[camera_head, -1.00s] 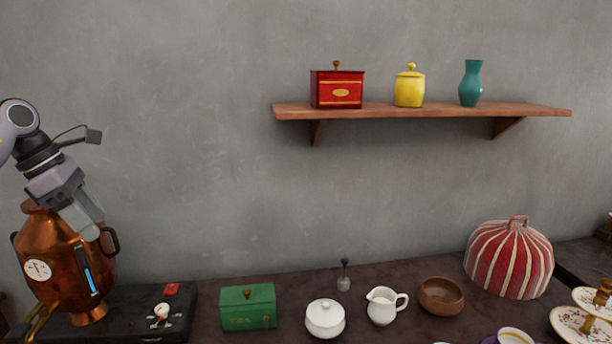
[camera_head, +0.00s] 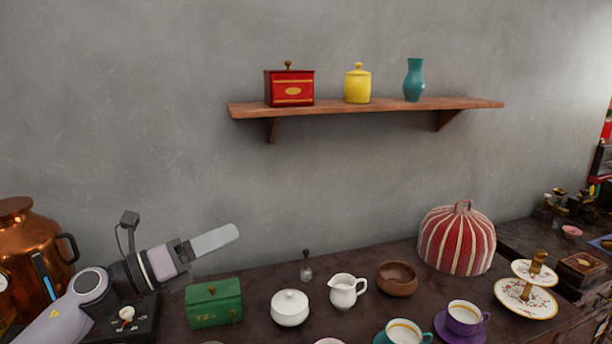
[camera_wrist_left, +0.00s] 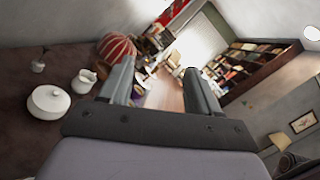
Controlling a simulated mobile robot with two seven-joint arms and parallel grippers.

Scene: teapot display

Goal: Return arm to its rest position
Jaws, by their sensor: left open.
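My left arm comes in from the lower left in the head view. Its gripper (camera_head: 214,241) points right, above the table near the wall, over the green tea box and the black base. In the left wrist view, the two fingers of the left gripper (camera_wrist_left: 158,85) stand apart with nothing between them, so it is open and empty. The wrist view looks along the table into the room. My right gripper is not in either view.
A copper urn (camera_head: 32,248) stands at the left, close behind my arm. The green box (camera_head: 213,304), white lidded pot (camera_head: 290,308), white jug (camera_head: 346,291), wooden bowl (camera_head: 397,280) and striped cosy (camera_head: 457,240) stand on the table. A shelf (camera_head: 380,108) hangs above.

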